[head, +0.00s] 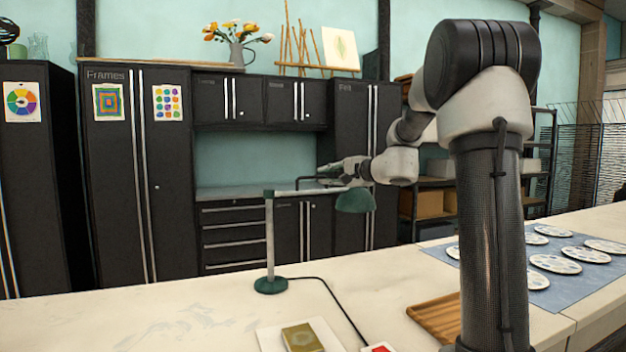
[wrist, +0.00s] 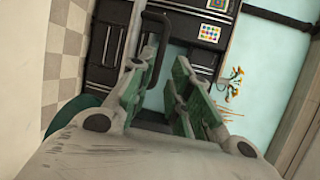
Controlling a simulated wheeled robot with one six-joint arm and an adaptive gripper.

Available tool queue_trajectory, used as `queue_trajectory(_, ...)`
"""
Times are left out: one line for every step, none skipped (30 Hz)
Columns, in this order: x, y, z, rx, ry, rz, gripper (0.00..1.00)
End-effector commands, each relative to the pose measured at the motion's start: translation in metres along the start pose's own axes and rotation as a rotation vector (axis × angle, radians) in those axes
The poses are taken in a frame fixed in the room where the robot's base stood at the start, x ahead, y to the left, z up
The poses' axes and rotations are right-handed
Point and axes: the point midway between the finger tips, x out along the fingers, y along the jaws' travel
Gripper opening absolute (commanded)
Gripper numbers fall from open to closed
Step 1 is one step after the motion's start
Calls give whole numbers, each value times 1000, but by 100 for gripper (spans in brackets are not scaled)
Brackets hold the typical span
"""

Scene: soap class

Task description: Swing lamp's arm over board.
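The lamp has a green base (head: 270,285), a grey post (head: 270,240) and a level arm (head: 305,192) reaching right to a green shade (head: 355,201). A dark loop handle (head: 299,183) shows just above the arm. A pale board (head: 272,341) lies at the front edge of the picture, with an olive soap-like block (head: 303,337) on it. My gripper (head: 329,170) is beside the lamp arm, near the shade. In the wrist view, its green-padded fingers (wrist: 160,92) are apart, with the dark handle (wrist: 163,18) between or just beyond them; contact is unclear.
The pale counter (head: 130,315) is clear at left. A dark cord (head: 340,305) runs from the lamp base. A slatted wooden tray (head: 430,312), a red item (head: 378,348) and a blue mat (head: 510,262) with several white palettes lie to the right. Dark cabinets (head: 120,190) stand behind.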

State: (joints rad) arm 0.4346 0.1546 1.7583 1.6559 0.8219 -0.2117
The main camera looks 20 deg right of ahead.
Motion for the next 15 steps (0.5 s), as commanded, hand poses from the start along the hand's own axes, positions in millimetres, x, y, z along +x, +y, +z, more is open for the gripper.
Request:
queue_trajectory(5,1,0,-7,-1,3,19)
queue_trajectory(9,1,1,-8,-2,4,19)
queue_trajectory(15,1,1,-9,-3,4,19)
queue_trajectory(20,2,1,-9,-4,4,19)
queue_trajectory(26,2,2,-9,-4,5,19)
queue_trajectory(33,2,1,-9,-4,5,19)
queue_trajectory(38,2,1,-9,-3,5,19)
queue_trajectory(43,2,1,-9,-4,5,19)
queue_trajectory(50,2,2,-9,-4,5,19)
queue_trajectory(54,2,2,-9,-4,5,19)
queue_trajectory(58,2,1,-9,-3,5,19)
queue_trajectory(63,2,1,-8,-3,5,19)
queue_trajectory(66,2,1,-9,-3,5,19)
queue_trajectory(68,2,2,-9,-4,4,19)
queue_trajectory(71,2,2,-9,-3,5,19)
